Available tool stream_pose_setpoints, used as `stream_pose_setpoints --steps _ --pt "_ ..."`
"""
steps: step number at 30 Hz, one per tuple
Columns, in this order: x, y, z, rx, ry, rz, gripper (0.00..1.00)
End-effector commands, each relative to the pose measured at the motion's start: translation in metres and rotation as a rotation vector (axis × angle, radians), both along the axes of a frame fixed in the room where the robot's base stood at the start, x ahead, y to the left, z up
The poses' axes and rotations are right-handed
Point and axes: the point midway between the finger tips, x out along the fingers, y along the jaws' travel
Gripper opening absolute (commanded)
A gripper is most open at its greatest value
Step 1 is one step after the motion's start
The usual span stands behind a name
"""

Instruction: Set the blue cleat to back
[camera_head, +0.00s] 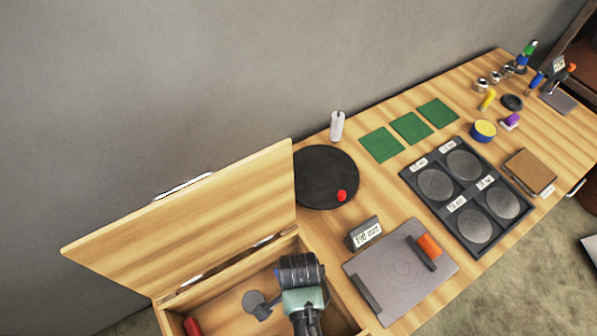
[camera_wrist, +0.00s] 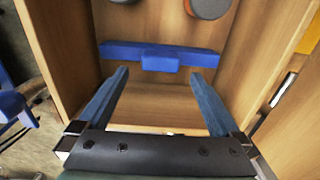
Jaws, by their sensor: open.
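The blue cleat (camera_wrist: 160,57) is a flat blue bar with a raised block at its middle. In the wrist view it lies crosswise inside a wooden compartment, near the top of the picture. My gripper (camera_wrist: 159,75) is open, with one finger at each side of the picture and nothing between them. Its fingertips point toward the cleat, near its two end parts; I cannot tell whether they touch it. In the head view my arm (camera_head: 302,290) reaches down into the open wooden box (camera_head: 230,268), and I cannot make out the cleat there.
The box's wooden lid (camera_head: 190,215) stands open at the left. Compartment walls stand close on both sides of my gripper. A grey rounded piece (camera_wrist: 208,7) is beyond the cleat. A black disc (camera_head: 325,175) and a grey plate (camera_head: 400,270) lie on the table beside the box.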

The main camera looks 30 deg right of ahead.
Motion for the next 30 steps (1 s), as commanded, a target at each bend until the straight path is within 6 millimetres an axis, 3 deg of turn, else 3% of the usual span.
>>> stream_pose_setpoints --steps 6,12,25,30 --pt "0.0 0.0 -0.036 0.001 0.002 -0.001 1.0" --pt "0.0 0.0 -0.056 0.001 0.001 0.0 1.0" --pt "0.0 0.0 -0.063 0.0 -0.001 0.0 1.0" --pt "0.0 0.0 -0.063 0.0 -0.001 0.0 0.69"
